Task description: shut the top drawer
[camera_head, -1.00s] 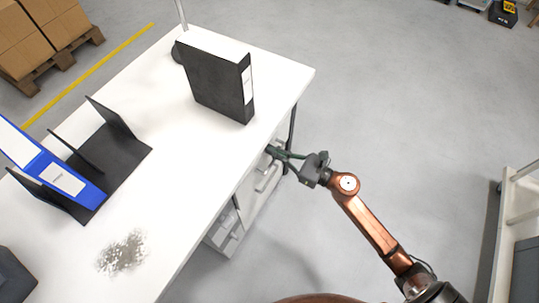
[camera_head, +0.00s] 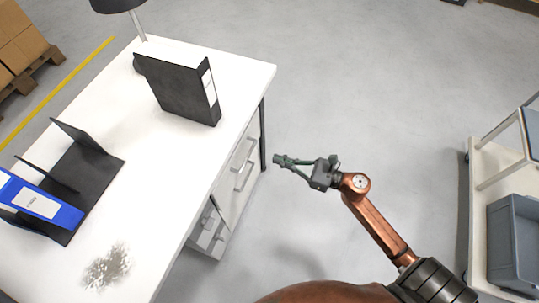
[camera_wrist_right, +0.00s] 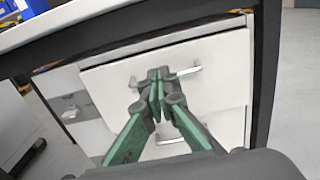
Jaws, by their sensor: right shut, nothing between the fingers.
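The top drawer (camera_wrist_right: 215,65) shows in the wrist view as a white front with a silver bar handle (camera_wrist_right: 186,71). In the head view its front (camera_head: 242,152) lies beneath the desk edge, close to the cabinet line. I cannot tell whether a small gap remains behind it. My right gripper (camera_head: 279,160) is shut and empty, apart from the drawer fronts, on their outer side. In the wrist view its fingertips (camera_wrist_right: 160,76) overlap the middle of the handle and hide part of it. My left gripper is not in view.
The white desk (camera_head: 190,150) carries a black binder (camera_head: 180,88), a black rack (camera_head: 85,180) with a blue binder (camera_head: 40,205), and a lamp (camera_head: 118,4). A lower handle (camera_head: 243,178) shows below. A trolley with a grey bin (camera_head: 515,240) stands right. Floor between is clear.

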